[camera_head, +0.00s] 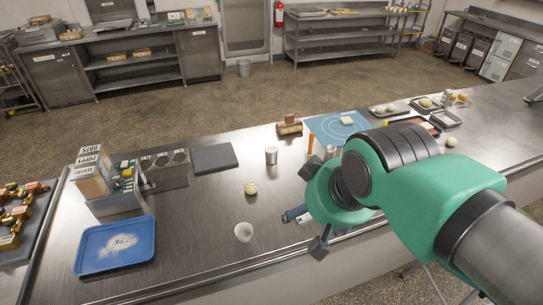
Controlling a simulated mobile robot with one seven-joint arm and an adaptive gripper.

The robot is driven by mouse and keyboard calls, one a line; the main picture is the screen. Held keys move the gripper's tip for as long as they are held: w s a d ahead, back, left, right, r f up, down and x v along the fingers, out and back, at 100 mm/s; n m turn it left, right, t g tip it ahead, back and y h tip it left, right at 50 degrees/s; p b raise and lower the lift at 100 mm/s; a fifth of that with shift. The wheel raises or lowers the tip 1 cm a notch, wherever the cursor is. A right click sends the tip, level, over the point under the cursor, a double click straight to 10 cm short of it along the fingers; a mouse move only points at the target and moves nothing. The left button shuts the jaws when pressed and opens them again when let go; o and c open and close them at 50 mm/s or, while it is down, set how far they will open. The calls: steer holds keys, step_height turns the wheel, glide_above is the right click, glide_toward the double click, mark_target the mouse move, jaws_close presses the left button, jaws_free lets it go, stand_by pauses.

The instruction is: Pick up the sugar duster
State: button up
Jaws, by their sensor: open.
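A small metal canister (271,155), which looks like the sugar duster, stands upright on the steel counter (210,215), left of the blue mat. A second pale cylinder (330,152) stands close behind my gripper and is partly hidden, so I cannot be sure which of the two is the duster. My gripper (310,208) is open over the counter's front part, its fingers pointing left. It is to the right of and nearer than the canister, apart from it, with nothing seen between the fingers.
A round pale ball (251,188) and a white cup (243,232) stand on the counter. A blue tray (114,246), a box caddy (113,199) and a dark slab (214,158) are to the left. Trays (389,108) sit at right.

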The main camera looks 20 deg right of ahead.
steer(key=shift+r, duration=0.1)
steer(key=w+d+r+n+g+p, duration=0.1)
steer(key=w+r+p, duration=0.15)
steer(key=w, duration=0.55)
steer(key=w+d+r+p, duration=0.15)
steer(key=w+r, duration=0.25)
steer(key=w, duration=0.4)
steer(key=n+g+p, duration=0.3)
steer(key=g+p, duration=0.2)
steer(key=p, duration=0.7)
glide_above(272, 149)
step_height(272, 149, down, 26)
steer(key=shift+w+f+n, duration=0.15)
steer(key=shift+f+n, duration=0.1)
steer(key=shift+n, duration=0.05)
steer(key=shift+f, duration=0.1)
steer(key=shift+f+p, duration=0.7)
steer(key=shift+f, duration=3.5)
